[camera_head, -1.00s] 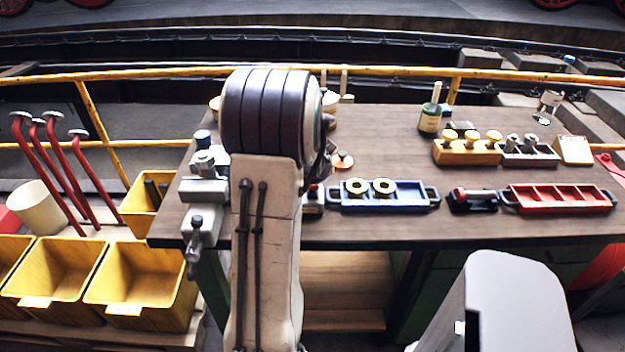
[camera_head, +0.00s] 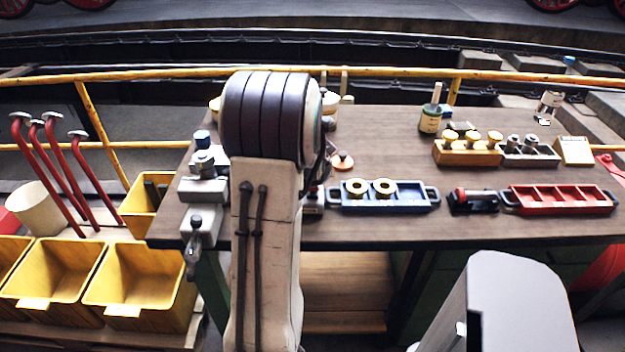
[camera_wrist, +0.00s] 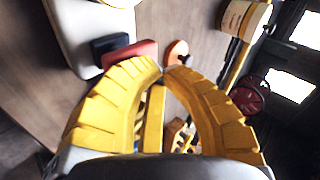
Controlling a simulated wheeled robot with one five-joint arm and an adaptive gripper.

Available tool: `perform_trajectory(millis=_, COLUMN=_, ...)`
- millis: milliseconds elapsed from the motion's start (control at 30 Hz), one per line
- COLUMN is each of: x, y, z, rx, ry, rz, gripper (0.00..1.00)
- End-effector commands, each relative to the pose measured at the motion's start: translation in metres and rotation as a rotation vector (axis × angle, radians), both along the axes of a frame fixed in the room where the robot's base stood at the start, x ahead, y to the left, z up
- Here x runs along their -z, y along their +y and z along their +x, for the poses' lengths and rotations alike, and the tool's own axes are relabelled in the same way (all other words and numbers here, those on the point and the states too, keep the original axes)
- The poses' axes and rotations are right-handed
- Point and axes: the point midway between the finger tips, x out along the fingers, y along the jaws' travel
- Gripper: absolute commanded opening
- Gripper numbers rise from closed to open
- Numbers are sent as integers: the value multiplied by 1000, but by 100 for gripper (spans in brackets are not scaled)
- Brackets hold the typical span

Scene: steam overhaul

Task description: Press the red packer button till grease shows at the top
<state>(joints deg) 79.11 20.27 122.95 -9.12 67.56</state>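A red block-like part (camera_wrist: 130,54), which looks like the packer's button, shows in the wrist view beside a dark block (camera_wrist: 108,44) and a pale body (camera_wrist: 82,22). My gripper (camera_wrist: 165,69) has its two yellow fingers brought together at the tips, with nothing seen between them. The tips are right by the red part's edge; I cannot tell if they touch it. In the head view the small packer unit (camera_head: 313,211) is mostly hidden behind my arm, and my gripper is hidden too. No grease can be made out.
A blue tray (camera_head: 407,206) with two brass rings lies right of my arm on the bench (camera_head: 390,130). A small dark unit with a red top (camera_head: 473,200) and a red tray (camera_head: 560,199) lie farther right. A vise (camera_head: 203,195) stands left.

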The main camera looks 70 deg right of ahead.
Motion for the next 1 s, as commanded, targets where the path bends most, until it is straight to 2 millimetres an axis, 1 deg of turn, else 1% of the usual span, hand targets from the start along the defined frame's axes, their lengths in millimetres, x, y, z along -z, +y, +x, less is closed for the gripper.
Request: perform_trajectory(millis=1000, x=12, y=1, z=-1, rx=0, ry=1, rz=5, gripper=0)
